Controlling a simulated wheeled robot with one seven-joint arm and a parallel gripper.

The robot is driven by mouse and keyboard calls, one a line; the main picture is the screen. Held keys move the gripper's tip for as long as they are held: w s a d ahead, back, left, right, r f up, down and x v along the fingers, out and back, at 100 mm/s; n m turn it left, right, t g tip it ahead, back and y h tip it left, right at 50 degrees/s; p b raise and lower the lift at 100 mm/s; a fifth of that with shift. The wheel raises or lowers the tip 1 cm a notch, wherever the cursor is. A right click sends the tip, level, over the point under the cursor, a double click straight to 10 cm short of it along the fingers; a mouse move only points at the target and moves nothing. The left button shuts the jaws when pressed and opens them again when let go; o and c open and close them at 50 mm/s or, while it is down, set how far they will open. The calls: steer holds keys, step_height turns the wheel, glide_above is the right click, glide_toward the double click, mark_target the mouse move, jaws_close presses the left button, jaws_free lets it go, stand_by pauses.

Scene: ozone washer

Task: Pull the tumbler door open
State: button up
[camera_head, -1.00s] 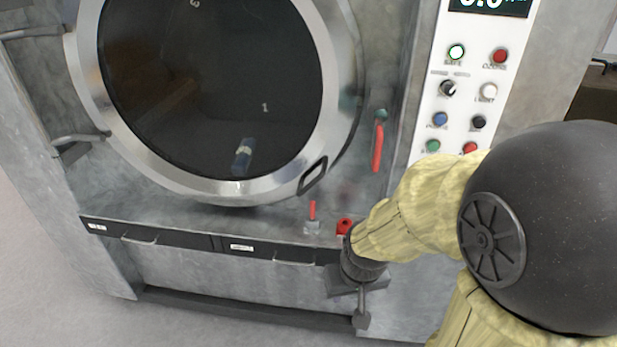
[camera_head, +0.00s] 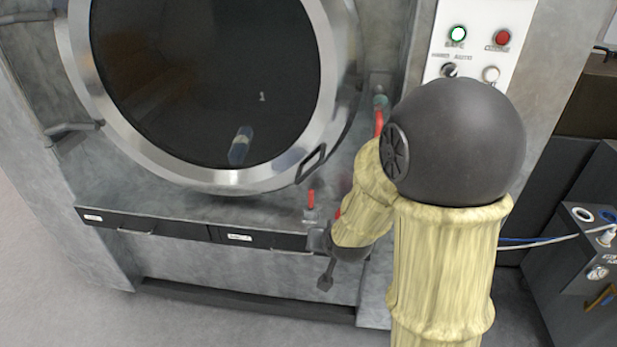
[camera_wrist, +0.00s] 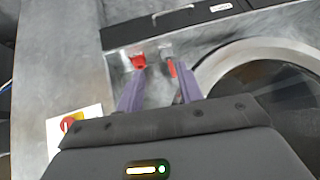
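The round tumbler door (camera_head: 332,60) has a wide metal ring around dark glass and looks closed. Its rectangular pull handle (camera_head: 312,162) sits at the ring's lower right. My gripper (camera_head: 324,264) is below and slightly right of the handle, in front of the drawer strip, apart from the door. In the wrist view, my gripper (camera_wrist: 160,70) has its two purple fingers spread with nothing held between them. The door ring (camera_wrist: 222,62) shows there to the right of the fingers.
A small red lever (camera_head: 311,199) stands on the ledge near my gripper. A red knob (camera_wrist: 138,60) is ahead of the left finger. A longer red valve handle (camera_head: 379,121) is right of the door. The control panel (camera_head: 474,40) is partly behind my arm. Floor (camera_head: 60,285) is clear at left.

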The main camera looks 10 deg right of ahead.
steer(key=w+f+m+t+h+b, duration=0.1)
steer(key=w+m+t+b, duration=0.2)
steer(key=w+t, duration=0.7)
steer(key=m, duration=0.2)
steer(key=shift+w+a+m, duration=0.2)
steer(key=shift+w+m, duration=0.2)
